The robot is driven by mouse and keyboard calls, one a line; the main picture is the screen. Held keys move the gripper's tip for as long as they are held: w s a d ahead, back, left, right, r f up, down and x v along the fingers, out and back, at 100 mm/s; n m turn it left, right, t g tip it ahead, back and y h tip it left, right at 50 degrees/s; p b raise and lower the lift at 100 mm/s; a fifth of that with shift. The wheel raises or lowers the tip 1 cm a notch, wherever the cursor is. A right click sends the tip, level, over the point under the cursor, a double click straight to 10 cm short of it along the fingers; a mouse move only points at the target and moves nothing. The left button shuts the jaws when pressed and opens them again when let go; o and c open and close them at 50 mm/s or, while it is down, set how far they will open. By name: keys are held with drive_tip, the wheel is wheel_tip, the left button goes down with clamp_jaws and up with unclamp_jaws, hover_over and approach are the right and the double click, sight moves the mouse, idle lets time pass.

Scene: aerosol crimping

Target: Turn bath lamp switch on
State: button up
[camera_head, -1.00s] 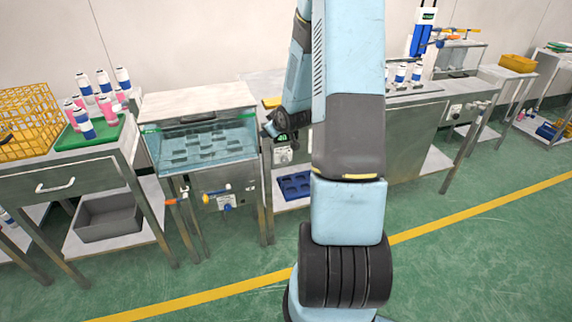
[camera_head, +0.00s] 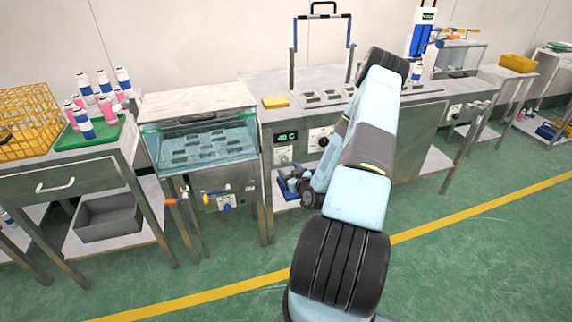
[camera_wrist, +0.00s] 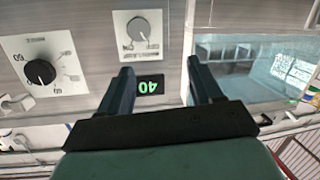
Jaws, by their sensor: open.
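The glass-fronted water bath (camera_head: 200,142) stands left of centre and also shows at the right of the wrist view (camera_wrist: 265,62). To its right is a panel with a green display (camera_head: 286,137) reading 40, upside down in the wrist view (camera_wrist: 150,85). A grey dial (camera_wrist: 137,32) and a larger dial with a black knob (camera_wrist: 40,72) are on this panel. I cannot tell which control is the bath lamp switch. My gripper (camera_wrist: 160,70) is open and empty, its fingertips apart on both sides of the display in the wrist view. In the head view it is low before the panel.
A green tray (camera_head: 88,138) with several bottles and a yellow basket (camera_head: 30,122) are at the left. A yellow block (camera_head: 275,102) lies on the panel's bench. The green floor in front is clear.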

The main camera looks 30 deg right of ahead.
sight(285, 161)
drive_tip(key=s+f+m+t+h, duration=0.1)
drive_tip(key=s+f+m+h, duration=0.2)
drive_tip(key=s+f, duration=0.1)
drive_tip(key=x, duration=1.4)
drive_tip(key=shift+s+d+r, duration=0.1)
drive_tip(key=shift+d+r, duration=0.05)
drive_tip(key=shift+d, duration=0.1)
drive_tip(key=c, duration=1.1)
